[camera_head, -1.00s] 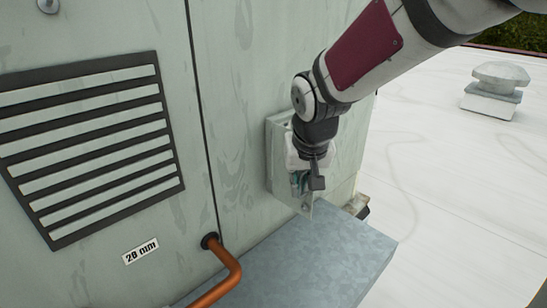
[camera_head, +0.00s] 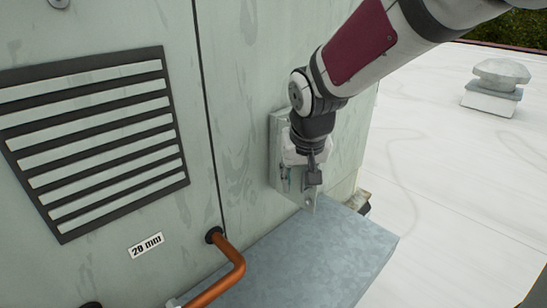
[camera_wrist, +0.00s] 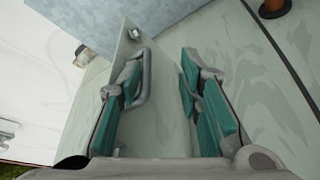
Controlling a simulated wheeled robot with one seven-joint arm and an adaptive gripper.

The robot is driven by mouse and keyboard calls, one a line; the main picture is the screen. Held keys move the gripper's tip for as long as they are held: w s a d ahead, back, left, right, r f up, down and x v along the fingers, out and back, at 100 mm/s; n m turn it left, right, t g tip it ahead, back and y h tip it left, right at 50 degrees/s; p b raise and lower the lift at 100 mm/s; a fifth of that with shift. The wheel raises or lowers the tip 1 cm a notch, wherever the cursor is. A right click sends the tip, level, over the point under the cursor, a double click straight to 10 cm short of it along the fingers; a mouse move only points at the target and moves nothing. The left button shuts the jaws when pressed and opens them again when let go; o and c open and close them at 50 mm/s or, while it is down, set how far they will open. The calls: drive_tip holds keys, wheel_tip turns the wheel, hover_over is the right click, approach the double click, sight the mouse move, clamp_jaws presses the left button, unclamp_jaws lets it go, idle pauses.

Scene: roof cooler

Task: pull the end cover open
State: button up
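The end cover (camera_head: 309,201) is a pale grey-green plate at the cabinet's right end, just above the galvanised ledge. In the head view my arm hides most of it. In the wrist view the cover (camera_wrist: 128,45) stands out as a plate with a small round fitting near its corner. A grey bar handle (camera_wrist: 146,75) on it lies against or close beside my left-hand finger; I cannot tell whether they touch. My gripper (camera_wrist: 165,85) has its teal-padded fingers well apart, with bare panel showing between them. In the head view my gripper (camera_head: 311,182) is in front of the cover.
The cabinet wall carries a louvred vent (camera_head: 100,145) and a "20 mm" label (camera_head: 146,245). A copper pipe (camera_head: 228,268) runs beside the galvanised ledge (camera_head: 310,262) under the cover. Open white roof with a vent cap (camera_head: 497,88) lies to the right.

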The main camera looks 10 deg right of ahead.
drive_tip(key=shift+w+r, duration=0.15)
drive_tip(key=shift+r, duration=0.05)
drive_tip(key=v, duration=1.1)
drive_tip(key=shift+s+r, duration=0.3)
drive_tip(key=shift+s, duration=0.1)
drive_tip(key=s+d+f, duration=0.1)
drive_tip(key=s+d, duration=0.1)
drive_tip(key=s, duration=0.6)
drive_tip(key=s+d+f+n+t, duration=0.1)
drive_tip(key=s+d+f, duration=0.1)
drive_tip(key=s, duration=0.6)
drive_tip(key=shift+b, duration=0.35)
drive_tip(key=shift+d, duration=0.1)
